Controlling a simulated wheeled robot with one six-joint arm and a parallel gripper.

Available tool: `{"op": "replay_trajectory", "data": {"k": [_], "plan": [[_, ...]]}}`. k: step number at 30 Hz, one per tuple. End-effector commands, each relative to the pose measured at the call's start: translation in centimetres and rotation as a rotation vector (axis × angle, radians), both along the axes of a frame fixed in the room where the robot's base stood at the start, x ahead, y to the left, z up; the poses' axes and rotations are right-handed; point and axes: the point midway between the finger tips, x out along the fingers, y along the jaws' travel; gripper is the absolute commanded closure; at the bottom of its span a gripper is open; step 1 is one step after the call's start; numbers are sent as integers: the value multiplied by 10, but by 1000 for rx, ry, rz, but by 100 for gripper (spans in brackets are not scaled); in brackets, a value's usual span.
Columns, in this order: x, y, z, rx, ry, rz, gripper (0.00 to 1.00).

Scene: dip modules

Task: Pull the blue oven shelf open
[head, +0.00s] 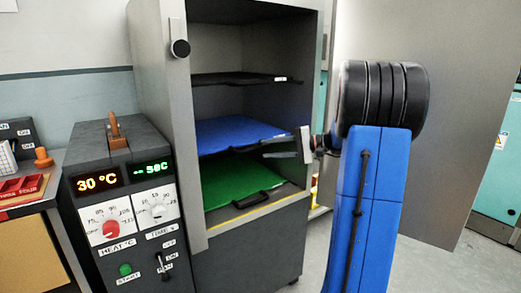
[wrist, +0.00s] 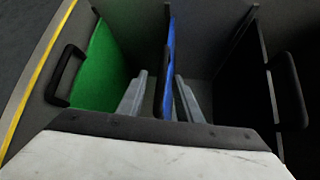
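The blue shelf (head: 235,134) lies flat in the middle level of the open oven, between a black shelf above and a green shelf below. My gripper (head: 268,150) reaches in from the right at the blue shelf's front edge. In the wrist view the picture is turned, and the blue shelf (wrist: 171,60) stands edge-on between the two grey fingertips of my gripper (wrist: 160,75). The fingers are apart, with visible gaps beside the shelf.
The green shelf (head: 240,182) has a dark handle (wrist: 65,75) close below my gripper. The black shelf (head: 235,79) is above. The oven door (head: 440,120) stands open to the right, behind my arm. A control box (head: 122,190) stands to the left of the oven.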

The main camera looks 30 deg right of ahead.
Motion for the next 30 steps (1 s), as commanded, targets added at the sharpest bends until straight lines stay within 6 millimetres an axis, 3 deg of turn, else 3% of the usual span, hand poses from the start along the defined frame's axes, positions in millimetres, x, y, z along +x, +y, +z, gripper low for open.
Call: {"op": "replay_trajectory", "data": {"k": [2,5,18,30], "plan": [[3,-11,1,14,-16,-14,68],[6,-13,2,21,-23,-18,68],[42,29,-6,21,-21,-16,68],[53,40,-8,21,-21,-18,68]]}}
